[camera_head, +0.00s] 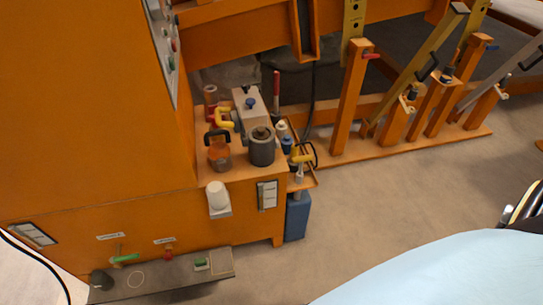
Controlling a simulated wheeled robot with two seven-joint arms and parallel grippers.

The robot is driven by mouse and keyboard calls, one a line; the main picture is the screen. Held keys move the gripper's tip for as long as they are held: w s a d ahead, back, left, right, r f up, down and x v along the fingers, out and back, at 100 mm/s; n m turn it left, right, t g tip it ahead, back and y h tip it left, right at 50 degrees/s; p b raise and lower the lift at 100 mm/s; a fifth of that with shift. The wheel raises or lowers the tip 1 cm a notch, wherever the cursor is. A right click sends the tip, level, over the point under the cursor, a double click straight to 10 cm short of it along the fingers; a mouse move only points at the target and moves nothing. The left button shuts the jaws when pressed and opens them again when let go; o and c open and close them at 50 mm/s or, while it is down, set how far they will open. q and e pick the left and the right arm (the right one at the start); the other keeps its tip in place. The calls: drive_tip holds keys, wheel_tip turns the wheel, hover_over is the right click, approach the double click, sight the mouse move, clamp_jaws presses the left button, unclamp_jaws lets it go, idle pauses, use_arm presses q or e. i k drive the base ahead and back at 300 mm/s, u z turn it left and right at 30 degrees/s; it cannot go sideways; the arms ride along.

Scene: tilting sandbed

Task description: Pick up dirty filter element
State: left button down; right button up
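No piece in the camera_head view is clearly marked as the dirty filter element. A dark grey upright cylinder with a dark centre on top (261,149) stands on the orange machine's ledge (240,170) and could be it, but I cannot tell. A white rounded cylinder (217,194) sits in a small bracket on the machine's front, below the ledge. A brownish see-through cup (219,156) with a dark handle stands left of the grey cylinder. Neither of my grippers shows.
A grey block with a blue knob (249,104) and yellow and red handles crowd the ledge. A blue container (297,216) stands by the machine's right leg. Orange posts (350,98) rise at the back. The floor (400,195) is clear. A pale blue surface fills the lower right.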

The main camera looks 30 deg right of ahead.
sight(260, 134)
drive_tip(key=u, duration=1.65)
drive_tip(key=k, duration=0.1)
drive_tip(key=z, duration=2.3)
